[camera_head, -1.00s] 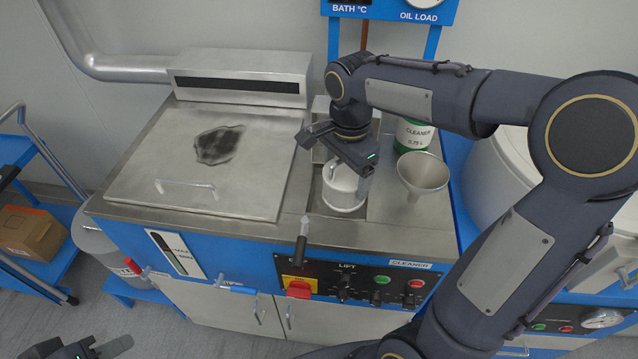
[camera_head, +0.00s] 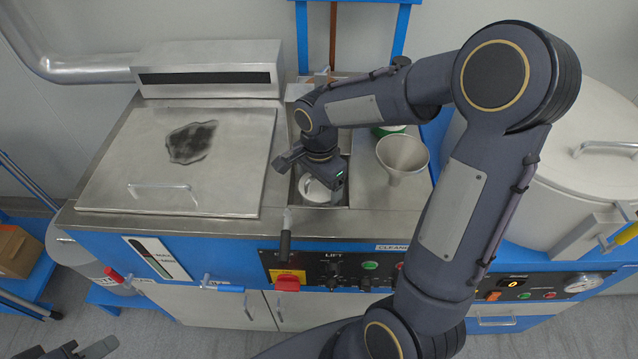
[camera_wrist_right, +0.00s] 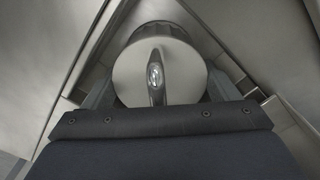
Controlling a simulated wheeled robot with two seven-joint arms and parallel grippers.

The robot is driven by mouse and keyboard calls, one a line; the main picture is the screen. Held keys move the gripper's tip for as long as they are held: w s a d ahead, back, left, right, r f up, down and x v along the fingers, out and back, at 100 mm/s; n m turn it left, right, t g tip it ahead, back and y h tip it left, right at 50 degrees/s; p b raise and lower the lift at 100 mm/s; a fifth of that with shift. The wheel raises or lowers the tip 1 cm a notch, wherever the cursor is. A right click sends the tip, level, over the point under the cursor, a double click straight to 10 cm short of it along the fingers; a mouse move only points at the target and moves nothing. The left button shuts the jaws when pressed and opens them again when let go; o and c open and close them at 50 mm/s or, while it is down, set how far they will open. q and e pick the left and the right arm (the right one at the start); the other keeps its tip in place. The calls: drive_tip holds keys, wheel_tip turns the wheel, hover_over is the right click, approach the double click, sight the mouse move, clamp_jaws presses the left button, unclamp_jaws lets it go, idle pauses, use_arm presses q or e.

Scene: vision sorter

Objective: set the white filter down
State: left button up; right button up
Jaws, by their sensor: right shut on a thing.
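The white filter (camera_head: 312,191) is a short pale cylinder at a rectangular opening (camera_head: 346,196) in the steel bench top. It sits low between the opening's walls; whether it touches the bottom is hidden. My right gripper (camera_head: 330,183) reaches down over it from behind and is shut on it, covering its right part. In the right wrist view the filter's round top (camera_wrist_right: 185,72) with its upright handle (camera_wrist_right: 156,75) lies between the fingers. My left gripper (camera_head: 85,350) shows only partly at the lower left corner, far from the filter; its jaw opening is unclear.
A steel lid (camera_head: 115,165) with a dark patch lies left of the opening. A funnel (camera_head: 402,154) stands close on the right, with the green cleaner container (camera_head: 388,130) behind it. A black-handled lever (camera_head: 285,235) rises at the front edge. A large white drum (camera_head: 590,160) stands far right.

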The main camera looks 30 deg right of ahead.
drive_tip(key=shift+f, duration=0.2)
drive_tip(key=o, duration=1)
drive_tip(key=shift+r, duration=0.1)
wheel_tip(320, 180, up, 12)
drive_tip(key=shift+p, duration=0.35)
drive_tip(key=s+a+f+n+t+y, duration=0.1)
drive_tip(key=s+a+n+t+y, duration=0.1)
drive_tip(key=s+n, duration=0.5)
drive_tip(key=s+a+n+t+y, duration=0.1)
drive_tip(key=s+a+n+t, duration=0.1)
drive_tip(key=s+n, duration=0.4)
drive_tip(key=shift+s+f+n+t+y, duration=0.4)
drive_tip(key=shift+s+t, duration=0.4)
drive_tip(key=shift+s, duration=1.2)
